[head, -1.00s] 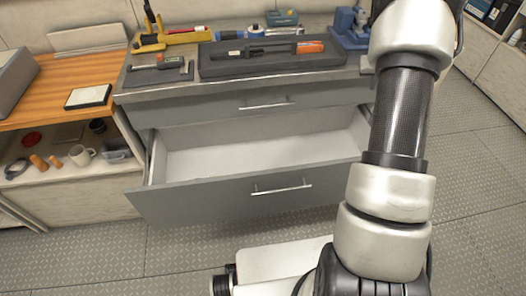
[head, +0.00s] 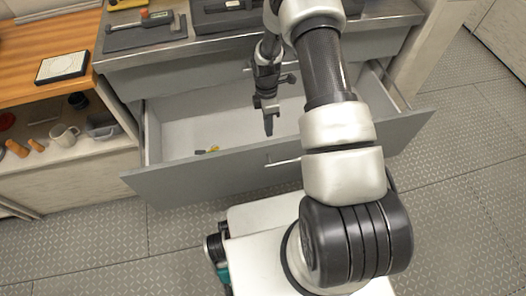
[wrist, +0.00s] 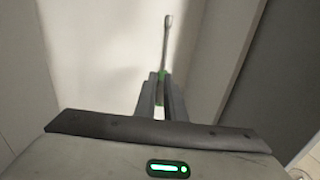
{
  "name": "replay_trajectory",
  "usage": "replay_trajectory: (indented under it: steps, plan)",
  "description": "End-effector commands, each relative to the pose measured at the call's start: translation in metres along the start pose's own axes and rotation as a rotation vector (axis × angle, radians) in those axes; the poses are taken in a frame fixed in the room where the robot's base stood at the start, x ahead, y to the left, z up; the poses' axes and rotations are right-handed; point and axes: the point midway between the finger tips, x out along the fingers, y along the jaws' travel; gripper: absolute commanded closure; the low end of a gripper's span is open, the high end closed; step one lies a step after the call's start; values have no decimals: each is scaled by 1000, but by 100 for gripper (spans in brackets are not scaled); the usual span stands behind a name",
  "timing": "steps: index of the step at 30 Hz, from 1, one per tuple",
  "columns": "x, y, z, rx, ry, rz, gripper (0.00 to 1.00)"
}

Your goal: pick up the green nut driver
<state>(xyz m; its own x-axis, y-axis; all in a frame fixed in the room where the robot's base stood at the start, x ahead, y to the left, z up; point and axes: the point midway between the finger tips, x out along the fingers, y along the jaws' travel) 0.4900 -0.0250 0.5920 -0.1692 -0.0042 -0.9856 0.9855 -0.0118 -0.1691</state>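My gripper (head: 268,128) points down into the open drawer, close behind its front panel. In the wrist view my gripper (wrist: 161,82) has its two fingers a little apart, with pale drawer floor showing between them. The green nut driver (wrist: 162,76) appears in line with the fingertips. Its green handle is partly hidden by the fingers, and its metal shaft points away to the top. I see no clear sign of the fingers pressing on it. I cannot make it out for sure in the head view.
The grey worktop (head: 190,52) overhangs behind. A wooden counter (head: 62,35) with a shelf stands left.

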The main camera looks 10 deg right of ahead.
Motion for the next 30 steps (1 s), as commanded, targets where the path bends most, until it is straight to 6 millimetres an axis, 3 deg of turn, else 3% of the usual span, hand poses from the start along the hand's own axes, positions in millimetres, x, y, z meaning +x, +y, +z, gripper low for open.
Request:
replay_trajectory:
  steps: [9,19,27,30]
  plan:
    - [52,-9,-5,-55,-4,-25,90]
    - [75,-9,-4,-51,-4,-22,90]
    - [115,-11,-1,-51,-4,-23,90]
    - [120,-11,-1,-51,-4,-21,90]
